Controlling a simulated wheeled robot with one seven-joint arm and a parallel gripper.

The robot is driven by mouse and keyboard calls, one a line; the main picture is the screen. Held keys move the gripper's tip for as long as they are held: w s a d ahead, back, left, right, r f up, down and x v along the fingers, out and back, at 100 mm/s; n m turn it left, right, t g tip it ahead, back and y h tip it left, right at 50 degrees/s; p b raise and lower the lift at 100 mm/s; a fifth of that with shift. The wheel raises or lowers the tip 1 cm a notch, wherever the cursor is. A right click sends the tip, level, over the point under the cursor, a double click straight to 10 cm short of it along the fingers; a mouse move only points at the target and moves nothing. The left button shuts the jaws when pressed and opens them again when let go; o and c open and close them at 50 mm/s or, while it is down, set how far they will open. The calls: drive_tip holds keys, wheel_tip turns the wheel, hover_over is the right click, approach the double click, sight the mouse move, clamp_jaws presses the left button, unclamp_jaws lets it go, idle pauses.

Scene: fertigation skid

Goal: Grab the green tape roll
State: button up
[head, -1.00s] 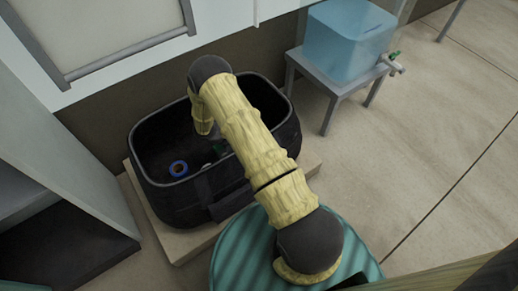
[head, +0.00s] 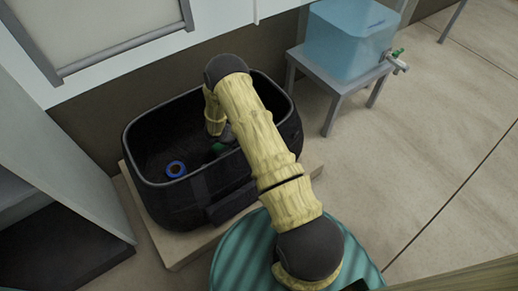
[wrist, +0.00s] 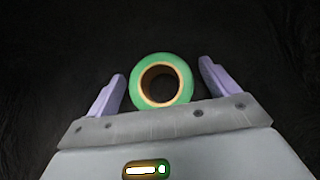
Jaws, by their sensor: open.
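The green tape roll (wrist: 184,73) has a tan core and lies inside the black bag; the wrist view shows its round face and open hole. My gripper (wrist: 160,78) is open, with one pale purple finger on each side of the roll and a gap on both sides. I cannot tell how far above or around the roll the fingertips are. In the head view a small green patch of the roll (head: 219,148) shows beside my wrist; the rest is hidden by my arm. My fingers are hidden there.
The black open-topped bag (head: 150,185) stands on a wooden board (head: 180,252), its walls around my gripper. A blue tank (head: 347,40) on a grey stand is at the upper right.

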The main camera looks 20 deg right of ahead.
drive_tip(key=c, duration=1.1)
drive_tip(key=shift+o, duration=0.2)
drive_tip(key=shift+r, duration=0.1)
wheel_tip(320, 180, up, 10)
drive_tip(key=p, duration=0.6)
